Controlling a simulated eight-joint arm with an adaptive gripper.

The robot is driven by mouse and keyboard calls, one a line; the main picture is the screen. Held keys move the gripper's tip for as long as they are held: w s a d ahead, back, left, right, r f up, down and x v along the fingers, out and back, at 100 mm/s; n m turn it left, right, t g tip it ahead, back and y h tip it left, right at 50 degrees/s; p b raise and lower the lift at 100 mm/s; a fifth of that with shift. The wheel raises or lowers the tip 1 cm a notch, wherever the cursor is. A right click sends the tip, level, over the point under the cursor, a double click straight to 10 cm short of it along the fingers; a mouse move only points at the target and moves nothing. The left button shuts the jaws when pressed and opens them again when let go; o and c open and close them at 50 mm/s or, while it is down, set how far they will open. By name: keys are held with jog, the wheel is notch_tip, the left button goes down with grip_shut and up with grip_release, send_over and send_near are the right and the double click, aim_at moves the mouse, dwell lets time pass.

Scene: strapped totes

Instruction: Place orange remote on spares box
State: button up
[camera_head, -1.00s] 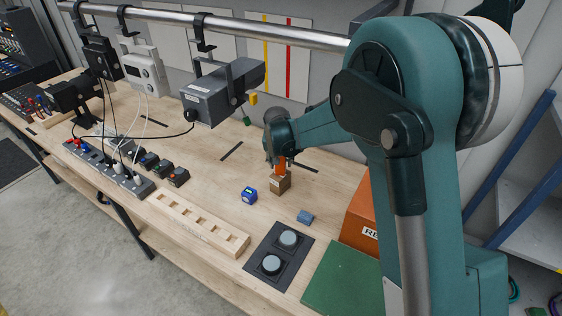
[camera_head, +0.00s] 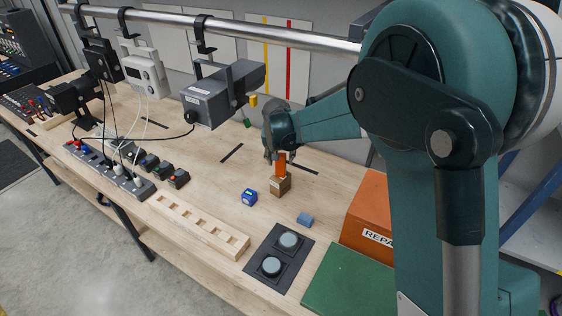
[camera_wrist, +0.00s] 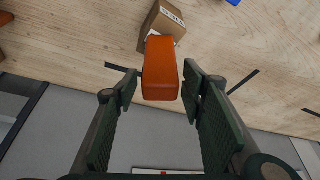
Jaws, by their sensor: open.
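The orange remote (camera_head: 281,166) stands upright on a small brown cardboard box (camera_head: 280,187), which I take to be the spares box; its label is too small to read. In the wrist view the remote (camera_wrist: 160,70) shows end-on, with the cardboard box (camera_wrist: 163,27) beyond it. My gripper (camera_head: 277,156) is just above and behind the remote in the head view. In the wrist view the fingers of my gripper (camera_wrist: 162,88) are spread, one on each side of the remote's near end, with gaps between.
A blue box (camera_head: 249,197) and a blue-grey block (camera_head: 305,219) lie near the cardboard box. An orange repair box (camera_head: 368,220), a two-button panel (camera_head: 265,262) and a slotted wooden rack (camera_head: 190,222) are around. A grey device (camera_head: 222,95) hangs from the rail above.

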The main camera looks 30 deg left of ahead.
jog(key=v, duration=0.8)
jog(key=shift+f, duration=0.1)
dwell(0.8)
jog(key=s+d+r+m+b, duration=0.1)
jog(key=d+r+b, duration=0.15)
jog(key=d, duration=1.05)
jog(key=s+d+r+t+b, duration=0.15)
jog(key=d+r, duration=0.25)
jog(key=d, duration=0.8)
jog(key=s+d+r+m+b, duration=0.1)
jog(key=s+d+r, duration=0.15)
jog(key=d, duration=1.05)
jog(key=s+d+f+m+b, duration=0.1)
jog(key=s+d, duration=0.3)
jog(key=d, duration=0.4)
jog(key=s+d+b, duration=0.2)
jog(key=s+d, duration=0.3)
jog(key=d, duration=0.3)
jog(key=s+d+f+t+h+b, duration=0.1)
jog(key=s+d+f, duration=0.3)
jog(key=s+d, duration=0.2)
jog(key=s+d+f+m+b, duration=0.1)
jog(key=s+d+f, duration=0.3)
jog(key=s+d, duration=0.2)
jog(key=shift+s+f+t+h+b, duration=0.15)
jog(key=shift+s+t+h+b, duration=0.25)
jog(key=shift+s, duration=0.15)
